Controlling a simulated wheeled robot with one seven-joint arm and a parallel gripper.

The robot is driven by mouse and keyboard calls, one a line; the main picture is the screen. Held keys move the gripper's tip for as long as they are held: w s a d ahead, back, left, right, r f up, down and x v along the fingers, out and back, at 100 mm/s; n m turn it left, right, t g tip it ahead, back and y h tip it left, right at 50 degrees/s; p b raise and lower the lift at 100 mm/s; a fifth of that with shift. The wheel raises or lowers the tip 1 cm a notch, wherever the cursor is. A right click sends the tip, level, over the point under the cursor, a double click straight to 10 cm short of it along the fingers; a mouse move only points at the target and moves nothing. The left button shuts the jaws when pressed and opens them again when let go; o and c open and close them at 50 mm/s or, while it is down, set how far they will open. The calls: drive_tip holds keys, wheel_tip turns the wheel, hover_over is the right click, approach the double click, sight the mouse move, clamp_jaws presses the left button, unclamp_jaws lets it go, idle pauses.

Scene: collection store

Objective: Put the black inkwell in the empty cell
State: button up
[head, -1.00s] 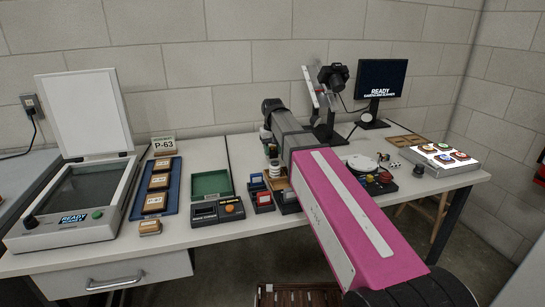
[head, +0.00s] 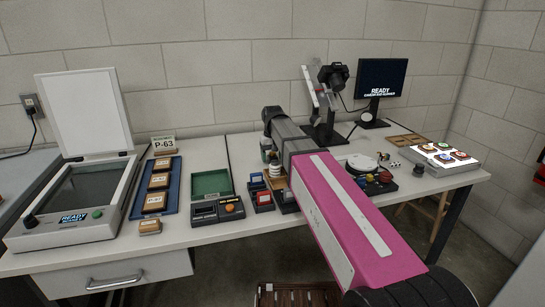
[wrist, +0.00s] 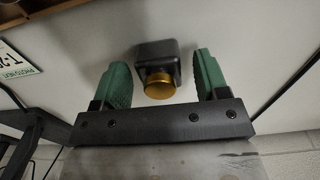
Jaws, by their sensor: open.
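The black inkwell (wrist: 155,52) with a gold cap (wrist: 159,85) shows in the wrist view between the two green fingers. My gripper (wrist: 160,64) is open, with a finger on each side of the inkwell and a visible gap on both sides. In the head view my arm hides the inkwell, and my gripper (head: 267,148) shows only in part, low over the back of the table. The empty cell cannot be made out. A wooden tray (wrist: 50,5) edge shows at the top left of the wrist view.
A card (wrist: 16,60) lies left in the wrist view.

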wheel_tip(320, 180, up, 12)
drive_tip(key=shift+o, duration=0.4)
drive_tip(key=shift+r, duration=0.15)
drive_tip(key=m, duration=1.2)
drive_tip(key=f+m, duration=0.1)
drive_tip(key=m, duration=0.4)
drive_tip(key=shift+w+a+m, duration=0.1)
drive_tip(key=shift+m, duration=0.3)
drive_tip(key=shift+f, duration=5.4)
drive_tip(key=c, duration=1.1)
drive_tip(key=shift+r, duration=0.15)
drive_tip(key=shift+c, duration=0.2)
